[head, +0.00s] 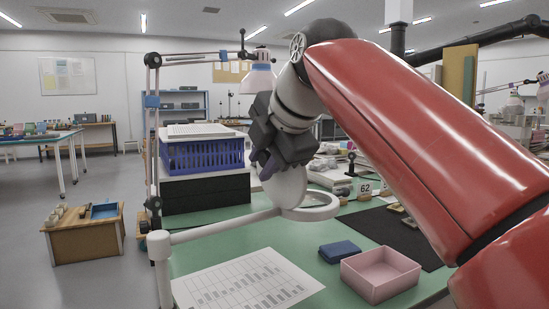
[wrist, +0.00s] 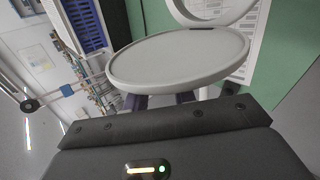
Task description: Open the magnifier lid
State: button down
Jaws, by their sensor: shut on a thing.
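The magnifier (head: 322,213) is a pale ring on a white arm, over the green table. Its round, light grey lid (head: 290,190) stands steeply tilted up from the ring, at the ring's left side. In the wrist view the lid (wrist: 180,60) fills the upper middle, with part of the pale ring (wrist: 178,12) beyond it. My gripper (head: 268,170) reaches down to the lid's upper part and is shut on it. In the wrist view the fingers (wrist: 160,101) show below the lid's near edge; their tips are hidden behind the lid.
A printed sheet (head: 245,285) lies at the front of the table. A pink open box (head: 381,277) and a dark blue block (head: 339,251) lie right of it. A blue crate (head: 203,154) stands behind left. A black mat (head: 385,230) lies on the right, partly behind my arm.

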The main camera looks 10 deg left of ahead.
jog(key=shift+s+a+f+t, duration=0.25)
jog(key=shift+s+a+t, duration=0.05)
jog(key=shift+s+a+f, duration=0.25)
jog(key=shift+a+f, duration=0.05)
dwell(0.3)
jog(key=c, duration=1.2)
grip_release()
jog(key=p+v, duration=0.1)
jog(key=v, duration=0.6)
jog(key=shift+s+r, duration=0.25)
jog(key=shift+r, duration=0.1)
jog(key=shift+s+d, duration=0.1)
jog(key=shift+d, duration=0.05)
